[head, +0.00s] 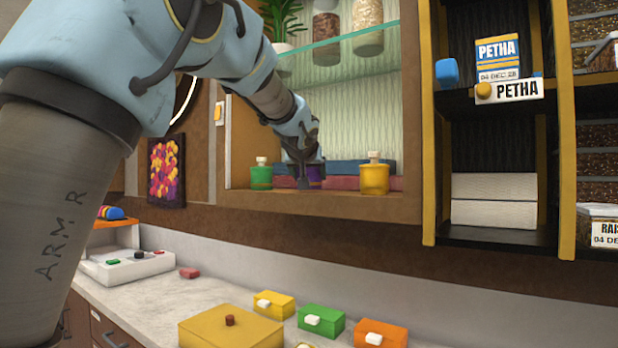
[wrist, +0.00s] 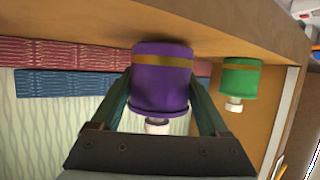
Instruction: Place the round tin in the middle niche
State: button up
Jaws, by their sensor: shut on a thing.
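A round purple tin (wrist: 162,80) with a gold band and a pale knob is between the fingers of my gripper (wrist: 160,112). In the head view my gripper (head: 303,178) reaches into the lit niche (head: 300,198), and the purple tin (head: 315,173) shows only partly behind it. The tin's base is at the niche floor; I cannot tell whether it touches. A green tin (head: 261,174) stands to its left and a yellow tin (head: 374,177) to its right. In the wrist view the picture is upside down, and the green tin (wrist: 239,78) is at right.
Red and blue patterned stacks (head: 345,168) lie behind the tins. A glass shelf (head: 340,40) with jars is above. An upright divider (head: 427,120) separates the niche from the rack with PETHA boxes (head: 497,55). Colored boxes (head: 321,319) sit on the counter below.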

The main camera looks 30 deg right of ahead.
jog(key=shift+f, duration=0.25)
jog(key=shift+f, duration=0.15)
jog(key=o, duration=1.3)
jog(key=shift+r, duration=0.2)
jog(key=shift+s+a+b, duration=0.15)
jog(key=shift+s+b, duration=0.15)
jog(key=shift+b, duration=0.05)
jog(key=shift+b+v, duration=2.85)
jog(key=shift+v, duration=2.9)
jog(key=shift+w+a+f, duration=0.1)
